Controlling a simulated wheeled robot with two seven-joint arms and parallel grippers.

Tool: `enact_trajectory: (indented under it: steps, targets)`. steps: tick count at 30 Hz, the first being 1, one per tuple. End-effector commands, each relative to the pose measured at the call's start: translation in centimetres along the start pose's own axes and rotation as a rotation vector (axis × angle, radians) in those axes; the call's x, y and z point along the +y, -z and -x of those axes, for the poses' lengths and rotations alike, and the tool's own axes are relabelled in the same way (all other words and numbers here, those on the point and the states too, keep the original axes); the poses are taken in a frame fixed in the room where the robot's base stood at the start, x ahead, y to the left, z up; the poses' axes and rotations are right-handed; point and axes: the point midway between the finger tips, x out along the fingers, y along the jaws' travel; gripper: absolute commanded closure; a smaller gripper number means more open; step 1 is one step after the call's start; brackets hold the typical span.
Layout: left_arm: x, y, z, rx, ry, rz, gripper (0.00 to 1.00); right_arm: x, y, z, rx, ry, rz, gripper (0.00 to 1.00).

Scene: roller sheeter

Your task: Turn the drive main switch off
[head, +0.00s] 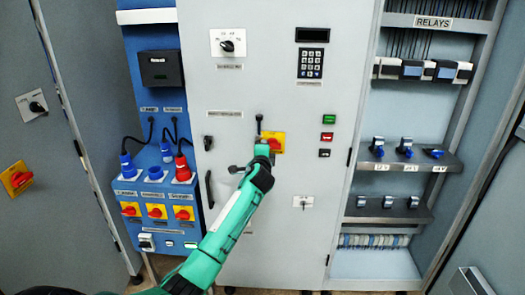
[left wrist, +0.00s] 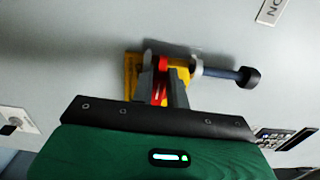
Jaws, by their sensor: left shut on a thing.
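The drive main switch is a yellow plate (head: 279,143) with a red handle on the grey cabinet door in the head view. In the left wrist view the yellow plate (left wrist: 130,75) and red handle (left wrist: 161,62) show at the middle. My left gripper (head: 264,149) covers part of the switch in the head view. In the left wrist view its fingers (left wrist: 162,88) are shut on the red handle. The fingers hide most of the handle, so I cannot tell its exact angle. My right gripper is not in view.
A black-knobbed rod (left wrist: 235,75) sticks out close beside the switch. Green (head: 328,119) and red (head: 327,137) buttons lie to its right. A blue panel (head: 155,105) carries plugs and several red-yellow switches at left. Relay shelves (head: 410,160) stand at right.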

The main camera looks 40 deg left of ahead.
Motion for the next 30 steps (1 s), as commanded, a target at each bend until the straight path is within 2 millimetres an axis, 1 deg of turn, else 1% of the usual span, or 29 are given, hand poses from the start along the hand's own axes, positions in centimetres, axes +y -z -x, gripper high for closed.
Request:
enact_trajectory:
  steps: [1, 18, 19, 21, 22, 30]
  targets:
    - [0.54, 0.44, 0.13, 0.007, -0.006, 0.012, 1.00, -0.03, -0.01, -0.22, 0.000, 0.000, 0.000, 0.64]
    - [0.36, 0.49, 0.12, 0.008, -0.003, 0.041, 1.00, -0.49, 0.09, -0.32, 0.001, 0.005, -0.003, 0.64]
    - [0.35, 0.49, 0.12, 0.008, -0.003, 0.040, 0.79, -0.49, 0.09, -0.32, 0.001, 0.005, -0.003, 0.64]
    - [0.31, 0.47, 0.12, 0.008, -0.003, 0.040, 0.65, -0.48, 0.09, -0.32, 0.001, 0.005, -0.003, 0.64]
    - [0.28, 0.45, 0.11, 0.008, -0.002, 0.040, 0.63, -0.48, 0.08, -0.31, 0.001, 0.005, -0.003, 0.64]
    - [0.12, 0.24, 0.07, 0.004, 0.000, 0.039, 0.63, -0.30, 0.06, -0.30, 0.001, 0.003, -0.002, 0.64]
